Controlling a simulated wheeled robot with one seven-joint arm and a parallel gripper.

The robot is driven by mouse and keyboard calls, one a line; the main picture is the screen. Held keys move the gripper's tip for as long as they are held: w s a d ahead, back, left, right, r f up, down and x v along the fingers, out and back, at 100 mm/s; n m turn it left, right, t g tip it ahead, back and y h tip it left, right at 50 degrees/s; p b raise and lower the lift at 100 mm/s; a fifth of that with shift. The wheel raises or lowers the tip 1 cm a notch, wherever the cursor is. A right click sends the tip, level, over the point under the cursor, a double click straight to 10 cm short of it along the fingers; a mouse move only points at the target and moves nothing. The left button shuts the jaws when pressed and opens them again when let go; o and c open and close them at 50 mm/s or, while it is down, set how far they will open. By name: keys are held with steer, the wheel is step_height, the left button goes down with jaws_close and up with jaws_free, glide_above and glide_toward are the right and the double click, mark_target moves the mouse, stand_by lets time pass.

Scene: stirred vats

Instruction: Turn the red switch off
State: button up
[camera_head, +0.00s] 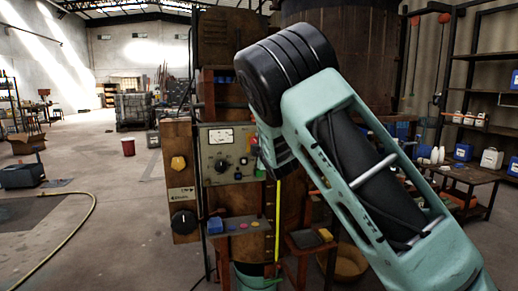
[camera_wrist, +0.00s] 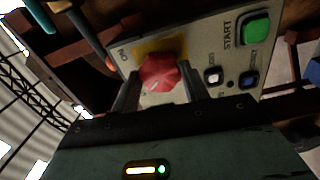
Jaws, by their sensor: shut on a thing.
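The red switch (camera_wrist: 160,72) is a faceted red knob on a yellow plate (camera_wrist: 146,48) on the grey control panel (camera_wrist: 205,45). My gripper (camera_wrist: 161,80) has one finger on each side of the knob and is shut on it in the wrist view. Small lettering that looks like "ON" stands left of the yellow plate. I cannot read which way the knob points. In the head view the panel (camera_head: 214,166) stands left of my arm, which hides my gripper's fingers.
A green START button (camera_wrist: 257,28), a white button (camera_wrist: 213,75) and a blue button (camera_wrist: 248,79) sit right of the knob. In the head view, a wooden board with a yellow knob (camera_head: 178,163) and a black dial (camera_head: 184,222) hangs left of the panel. Open floor lies further left.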

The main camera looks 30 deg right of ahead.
steer(key=shift+n, duration=0.5)
steer(key=o, duration=1)
steer(key=shift+s, duration=0.1)
steer(key=b+v, duration=0.1)
steer(key=v, duration=1.6)
steer(key=shift+s+a, duration=0.1)
